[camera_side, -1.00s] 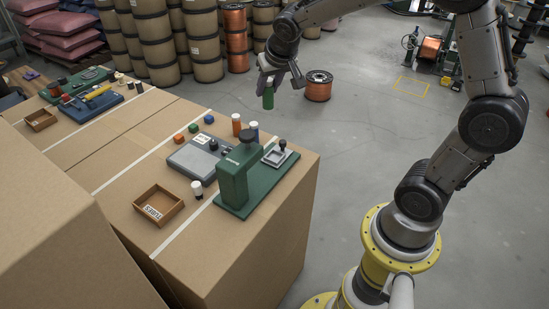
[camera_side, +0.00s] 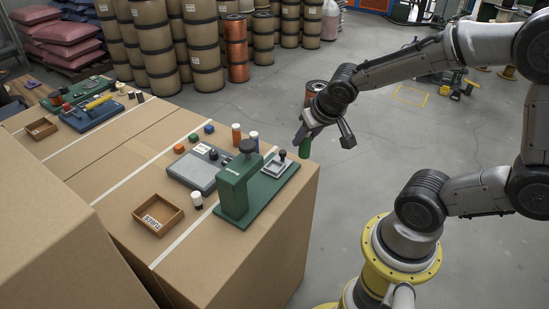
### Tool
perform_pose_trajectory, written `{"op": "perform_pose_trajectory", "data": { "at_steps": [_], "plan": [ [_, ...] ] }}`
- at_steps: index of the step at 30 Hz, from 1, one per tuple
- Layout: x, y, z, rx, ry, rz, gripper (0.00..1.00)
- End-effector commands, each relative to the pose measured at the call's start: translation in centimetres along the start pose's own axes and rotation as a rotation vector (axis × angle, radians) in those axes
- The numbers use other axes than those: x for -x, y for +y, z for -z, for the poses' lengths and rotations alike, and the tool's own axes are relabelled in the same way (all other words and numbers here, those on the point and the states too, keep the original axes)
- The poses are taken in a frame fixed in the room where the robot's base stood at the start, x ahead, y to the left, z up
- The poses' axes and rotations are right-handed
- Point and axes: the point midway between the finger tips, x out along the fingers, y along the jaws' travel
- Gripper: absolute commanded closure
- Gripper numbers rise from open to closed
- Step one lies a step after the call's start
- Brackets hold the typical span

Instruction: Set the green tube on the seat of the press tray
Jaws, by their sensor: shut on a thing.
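The green tube (camera_side: 305,148) hangs roughly upright below my gripper (camera_side: 307,137), which is shut on its top end. The tube shows just right of and a little above the press tray (camera_side: 268,170) in the side view. The tray is a small light-grey square with a black knob (camera_side: 282,155) at its back, on the green base of the press (camera_side: 236,190). I see no tube on the tray. Whether the tube is over the box top or beyond its edge is hard to tell.
Orange-brown and blue tubes with white caps (camera_side: 236,134) stand behind the press. A grey device (camera_side: 193,168), a white-and-black tube (camera_side: 197,201) and a wooden box (camera_side: 158,211) lie to the left. The cardboard top ends right of the press.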

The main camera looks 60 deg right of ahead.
Motion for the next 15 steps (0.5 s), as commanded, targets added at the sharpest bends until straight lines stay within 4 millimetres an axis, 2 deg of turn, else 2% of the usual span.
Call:
{"op": "perform_pose_trajectory", "data": {
  "at_steps": [1,9,15],
  "plan": [
    [-1.1,-0.2,0.7,0.0,-0.005,-0.003,1.0],
    [-6.4,-1.5,4.3,0.0,-0.004,-0.002,1.0],
    [-10.7,-2.1,4.9,0.0,-0.002,-0.002,1.0]
  ]
}}
